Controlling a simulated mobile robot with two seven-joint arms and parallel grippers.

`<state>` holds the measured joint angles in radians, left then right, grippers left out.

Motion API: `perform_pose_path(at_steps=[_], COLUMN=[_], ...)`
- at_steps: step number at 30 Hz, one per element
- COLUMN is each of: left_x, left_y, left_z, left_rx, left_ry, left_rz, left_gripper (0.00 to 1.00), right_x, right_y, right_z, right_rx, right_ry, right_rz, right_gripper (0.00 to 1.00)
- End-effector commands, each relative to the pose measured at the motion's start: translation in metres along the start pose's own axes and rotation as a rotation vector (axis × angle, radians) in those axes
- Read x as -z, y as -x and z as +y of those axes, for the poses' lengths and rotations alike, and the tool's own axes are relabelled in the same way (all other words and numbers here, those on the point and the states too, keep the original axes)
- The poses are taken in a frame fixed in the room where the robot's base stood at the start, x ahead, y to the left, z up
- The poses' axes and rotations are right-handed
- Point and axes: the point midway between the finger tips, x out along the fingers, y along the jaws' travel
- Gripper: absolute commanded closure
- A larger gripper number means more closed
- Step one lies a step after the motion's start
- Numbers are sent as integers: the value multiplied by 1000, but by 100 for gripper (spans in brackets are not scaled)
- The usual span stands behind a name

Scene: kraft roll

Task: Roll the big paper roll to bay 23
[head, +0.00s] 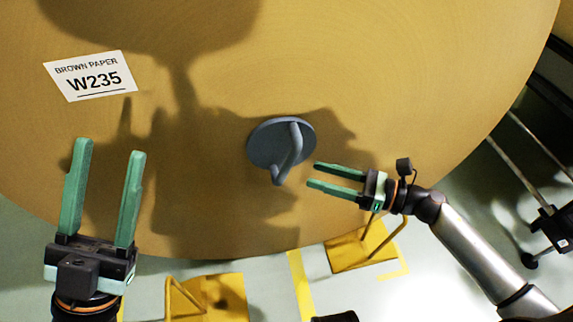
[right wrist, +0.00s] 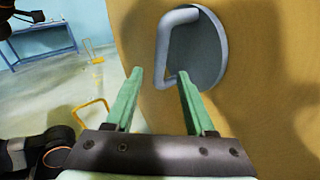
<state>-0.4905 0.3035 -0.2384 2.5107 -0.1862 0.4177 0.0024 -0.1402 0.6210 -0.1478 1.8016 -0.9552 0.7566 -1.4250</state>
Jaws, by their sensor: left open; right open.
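The big brown paper roll (head: 400,70) fills most of the head view, its flat round end facing me. A white label (head: 90,76) reading "BROWN PAPER W235" is on its upper left. A grey disc with a bent handle (head: 290,152) sits at the middle of the roll's end; it also shows in the right wrist view (right wrist: 178,45). My right gripper (head: 312,175) is open and empty, just right of and below the handle, apart from it in the head view. My left gripper (head: 110,147) is open and empty, in front of the roll's lower left. No bay number is in view.
Yellow metal pieces (head: 362,246) and (head: 208,298) stand on the pale floor by the roll's lower edge, with a yellow floor line (head: 300,285) between them. A dark-footed metal frame (head: 550,222) is at right. A blue table (right wrist: 42,40) stands farther off.

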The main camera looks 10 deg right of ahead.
Motion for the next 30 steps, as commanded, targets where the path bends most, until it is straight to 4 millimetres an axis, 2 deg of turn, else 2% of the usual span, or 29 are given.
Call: perform_pose_path(at_steps=[1, 6, 12, 17, 25, 30], left_x=[-1, -2, -3, -3, -3, -3], left_y=[1, 2, 3, 3, 3, 3], left_z=[1, 1, 2, 2, 2, 2], left_rx=[0, 0, 0, 1, 1, 1], left_ry=[2, 5, 7, 8, 9, 9], left_rz=[-1, -2, -2, -3, -3, -3], left_gripper=[48, 48, 48, 48, 48, 48], right_x=[-1, -1, 0, 0, 0, 0], right_y=[-12, -46, -72, -80, -81, -81], right_z=[0, 0, 0, 0, 0, 0], right_rx=[-2, 0, 0, 2, 2, 1], right_ry=[2, 1, -2, -4, -4, -4], right_rz=[-5, -5, -2, -2, -1, -1], right_gripper=[45, 45, 45, 45, 47, 66])
